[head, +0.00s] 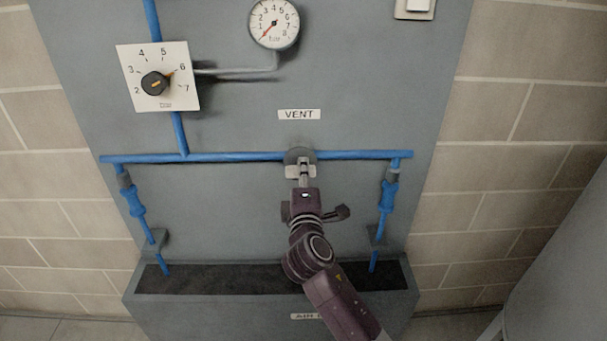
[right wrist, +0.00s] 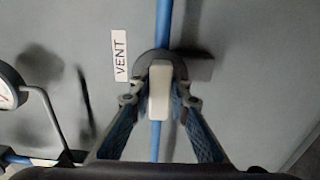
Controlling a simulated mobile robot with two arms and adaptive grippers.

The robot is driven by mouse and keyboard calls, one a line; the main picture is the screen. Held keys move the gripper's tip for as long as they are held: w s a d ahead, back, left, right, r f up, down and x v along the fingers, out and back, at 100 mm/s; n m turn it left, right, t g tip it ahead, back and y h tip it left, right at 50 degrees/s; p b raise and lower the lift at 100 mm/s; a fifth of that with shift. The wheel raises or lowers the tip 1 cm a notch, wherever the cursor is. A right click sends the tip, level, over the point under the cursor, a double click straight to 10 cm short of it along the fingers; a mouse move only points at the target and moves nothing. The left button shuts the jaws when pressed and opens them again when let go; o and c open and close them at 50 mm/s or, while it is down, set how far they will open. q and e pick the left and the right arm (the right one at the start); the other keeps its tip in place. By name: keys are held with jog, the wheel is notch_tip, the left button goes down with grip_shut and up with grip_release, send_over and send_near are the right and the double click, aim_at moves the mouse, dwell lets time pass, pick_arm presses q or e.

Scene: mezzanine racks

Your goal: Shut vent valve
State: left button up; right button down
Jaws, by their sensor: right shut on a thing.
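The vent valve (head: 299,154) sits on the horizontal blue pipe, just under the VENT label (head: 299,114). Its pale lever handle (right wrist: 160,90) stands out from a round grey body in the right wrist view, with its long side along the pipe. My right gripper (head: 302,174) is at the valve from below in the head view. In the right wrist view its two fingers (right wrist: 160,104) are on either side of the handle, shut on it. The gripper hides part of the handle in the head view. My left gripper is not in view.
A dial plate (head: 184,92) with a black knob pointing near 6 is at upper left. A round gauge (head: 274,23) is above the label, its needle at the low end. Blue drop pipes (head: 387,200) hang at both sides above a grey trough (head: 200,306).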

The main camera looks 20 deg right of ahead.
dwell(0.5)
jog(key=c, duration=1.8)
grip_release()
jog(key=v, duration=1.2)
